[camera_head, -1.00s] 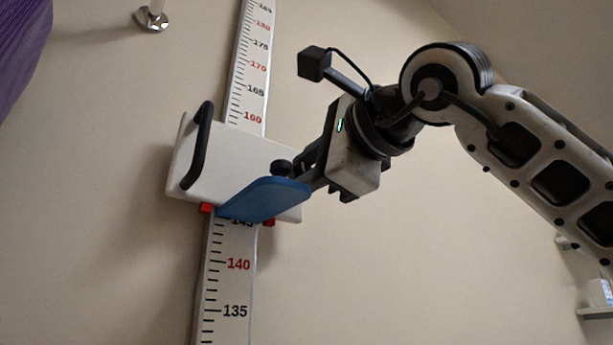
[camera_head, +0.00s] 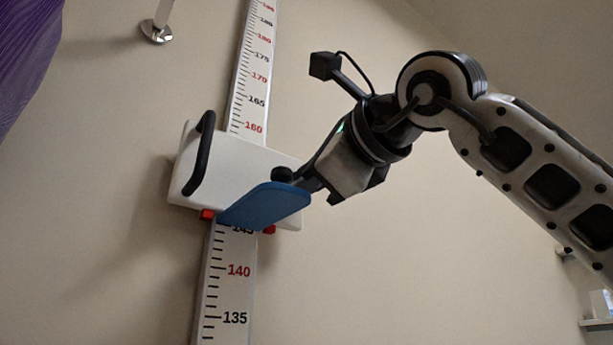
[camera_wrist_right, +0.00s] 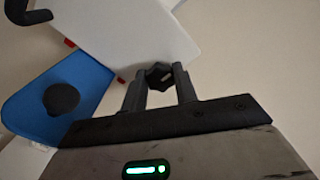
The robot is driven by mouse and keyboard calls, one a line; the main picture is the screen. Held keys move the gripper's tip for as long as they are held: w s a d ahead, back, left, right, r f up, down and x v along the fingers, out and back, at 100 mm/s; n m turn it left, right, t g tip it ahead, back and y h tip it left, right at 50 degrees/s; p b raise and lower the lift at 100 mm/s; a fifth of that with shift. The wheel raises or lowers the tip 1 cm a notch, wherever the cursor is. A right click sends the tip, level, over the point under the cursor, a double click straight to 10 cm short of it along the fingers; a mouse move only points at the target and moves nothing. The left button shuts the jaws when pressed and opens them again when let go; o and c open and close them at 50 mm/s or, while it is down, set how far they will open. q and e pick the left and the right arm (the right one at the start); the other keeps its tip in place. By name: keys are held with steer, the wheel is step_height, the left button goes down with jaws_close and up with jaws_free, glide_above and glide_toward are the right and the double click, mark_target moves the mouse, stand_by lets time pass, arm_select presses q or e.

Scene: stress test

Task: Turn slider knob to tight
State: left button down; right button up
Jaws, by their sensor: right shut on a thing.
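The white slider carriage (camera_head: 228,172) sits on the wall-mounted height scale (camera_head: 236,280). A blue headpiece (camera_head: 262,205) sticks out from its lower part. My right gripper (camera_head: 312,183) is at the carriage's right side. In the right wrist view, my right gripper (camera_wrist_right: 160,84) is shut on a small dark lobed knob (camera_wrist_right: 158,74) with a pale mark, at the edge of the white carriage (camera_wrist_right: 130,30). This knob is hidden in the head view. A round black knob (camera_wrist_right: 61,98) on the blue headpiece stays apart from the fingers. My left gripper is not in view.
A black handle (camera_head: 201,155) stands out from the carriage's left side. Red blocks (camera_head: 208,215) sit under the carriage. A metal wall fitting (camera_head: 156,31) and purple cloth (camera_head: 25,60) are at upper left. A shelf (camera_head: 598,322) is at lower right.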

steer(key=o, duration=1)
steer(key=shift+d+r, duration=0.1)
arm_select(q)
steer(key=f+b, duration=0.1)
steer(key=b, duration=0.1)
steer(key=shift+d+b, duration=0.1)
steer(key=shift+b, duration=0.25)
arm_select(e)
steer(key=v, duration=1.6)
